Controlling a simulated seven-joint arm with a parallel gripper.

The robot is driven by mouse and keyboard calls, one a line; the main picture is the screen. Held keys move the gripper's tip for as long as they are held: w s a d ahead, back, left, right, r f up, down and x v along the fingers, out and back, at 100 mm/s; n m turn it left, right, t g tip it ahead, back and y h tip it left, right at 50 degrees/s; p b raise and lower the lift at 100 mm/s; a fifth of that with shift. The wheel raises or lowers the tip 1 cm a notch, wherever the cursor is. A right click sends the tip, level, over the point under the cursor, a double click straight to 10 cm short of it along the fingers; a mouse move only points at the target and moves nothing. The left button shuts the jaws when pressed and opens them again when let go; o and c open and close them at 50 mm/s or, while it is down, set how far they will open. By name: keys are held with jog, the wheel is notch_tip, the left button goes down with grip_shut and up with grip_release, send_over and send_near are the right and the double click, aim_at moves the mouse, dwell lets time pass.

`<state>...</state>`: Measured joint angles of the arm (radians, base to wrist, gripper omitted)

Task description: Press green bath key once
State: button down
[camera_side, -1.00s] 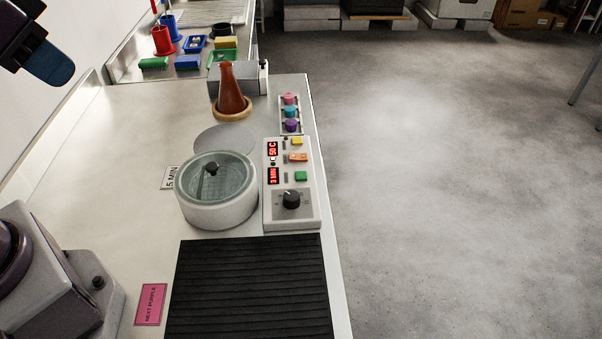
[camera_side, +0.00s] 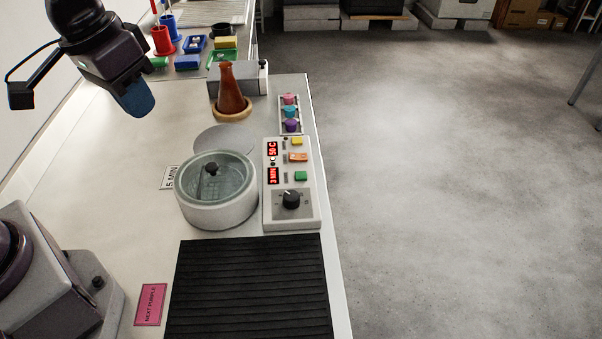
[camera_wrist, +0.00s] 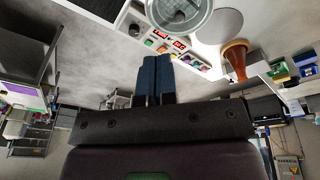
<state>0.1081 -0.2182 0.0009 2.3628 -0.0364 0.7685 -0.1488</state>
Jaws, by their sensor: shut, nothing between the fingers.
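The green key (camera_side: 301,176) is the lowest of the coloured keys on the white control panel (camera_side: 308,222), below an orange key (camera_side: 298,157) and a yellow key (camera_side: 297,141). The panel has red displays reading 50 C and 3 MIN and a black knob (camera_side: 291,198). The round bath (camera_side: 217,213) with a glass lid stands just left of the panel. My gripper (camera_side: 140,103) is shut and empty, in the air at the upper left, well apart from the panel. In the wrist view its blue fingers (camera_wrist: 157,77) are together, with the panel (camera_wrist: 133,22) beyond them.
A flask with red-brown contents (camera_side: 231,92) stands on a cork ring behind the bath. A rack with pink, teal and purple knobs (camera_side: 291,125) lies behind the panel. A black ribbed mat (camera_side: 250,290) is in front.

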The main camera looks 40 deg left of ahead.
jog(key=w+d+f+n, duration=0.4)
jog(key=w+f+n, duration=0.2)
jog(key=w+f, duration=0.25)
jog(key=n+t, duration=0.6)
jog(key=n, duration=1.2)
send_over(302, 177)
notch_tip(302, 177, down, 6)
jog(key=shift+r+h, duration=0.2)
jog(key=shift+h, duration=0.2)
jog(key=shift+f, duration=0.1)
jog(key=shift+f, duration=4.35)
jog(key=shift+f, duration=0.4)
